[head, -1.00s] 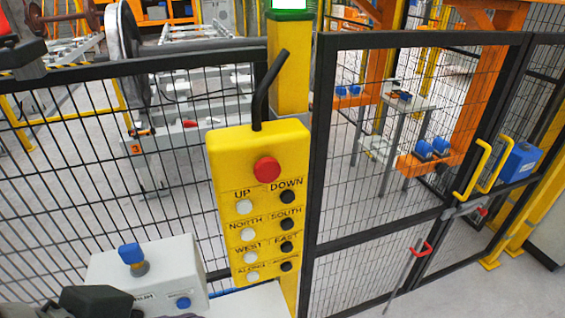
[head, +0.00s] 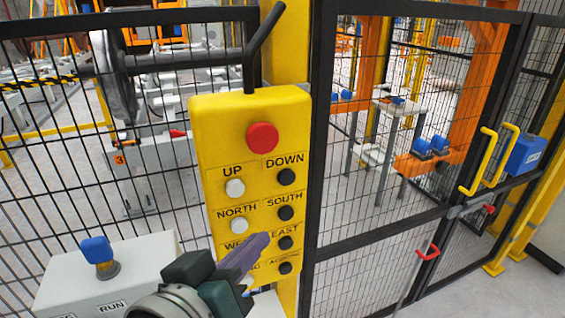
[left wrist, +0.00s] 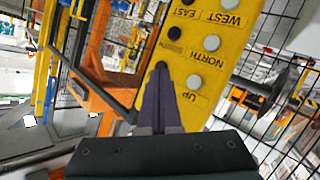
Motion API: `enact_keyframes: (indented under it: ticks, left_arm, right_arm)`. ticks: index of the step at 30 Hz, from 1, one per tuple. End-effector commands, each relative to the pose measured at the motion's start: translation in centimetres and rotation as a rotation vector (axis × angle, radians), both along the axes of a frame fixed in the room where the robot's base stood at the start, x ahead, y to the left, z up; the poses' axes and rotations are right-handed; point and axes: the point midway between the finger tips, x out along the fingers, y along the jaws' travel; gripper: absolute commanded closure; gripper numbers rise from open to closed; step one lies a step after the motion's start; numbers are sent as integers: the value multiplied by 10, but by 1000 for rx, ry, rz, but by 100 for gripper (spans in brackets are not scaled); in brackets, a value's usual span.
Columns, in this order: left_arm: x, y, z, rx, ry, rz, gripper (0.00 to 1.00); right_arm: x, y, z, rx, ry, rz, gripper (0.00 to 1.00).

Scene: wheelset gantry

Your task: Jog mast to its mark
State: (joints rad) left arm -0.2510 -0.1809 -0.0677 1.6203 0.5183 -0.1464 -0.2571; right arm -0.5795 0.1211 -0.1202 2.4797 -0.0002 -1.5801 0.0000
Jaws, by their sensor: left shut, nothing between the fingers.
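The yellow pendant (head: 205,130) hangs upright in the head view. It has a red button (head: 262,138), a white UP button (head: 235,188), a dark DOWN button (head: 287,177), and NORTH, SOUTH, WEST and EAST buttons below. My left gripper (head: 262,240) is shut and empty, and partly covers the lower-left buttons and labels in the head view. In the left wrist view the pendant (left wrist: 232,50) is upside down, and my shut fingertips (left wrist: 159,72) line up with the dark DOWN button. I cannot tell whether they touch it. No mast can be made out for certain.
A grey box with a blue knob (head: 97,250) and a RUN label stands left of the pendant. Black mesh fencing spans both sides. A gate with yellow handles (head: 490,160) and a red latch handle (head: 428,252) is at right. Wheelset equipment stands behind the fence.

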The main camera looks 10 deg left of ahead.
Motion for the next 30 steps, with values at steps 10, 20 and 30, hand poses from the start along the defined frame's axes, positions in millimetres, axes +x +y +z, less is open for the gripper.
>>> enact_keyframes:
  ticks: [10,20,30]
  left_arm:
    - [29,20,-2,2,-4,0,100]
    - [63,43,-2,2,-1,-2,100]
    - [73,49,0,0,1,0,100]
  right_arm:
    - [0,-1,-13,-3,1,2,0]
    - [0,-1,-26,-3,1,1,0]
    - [0,0,-28,2,0,-1,0]
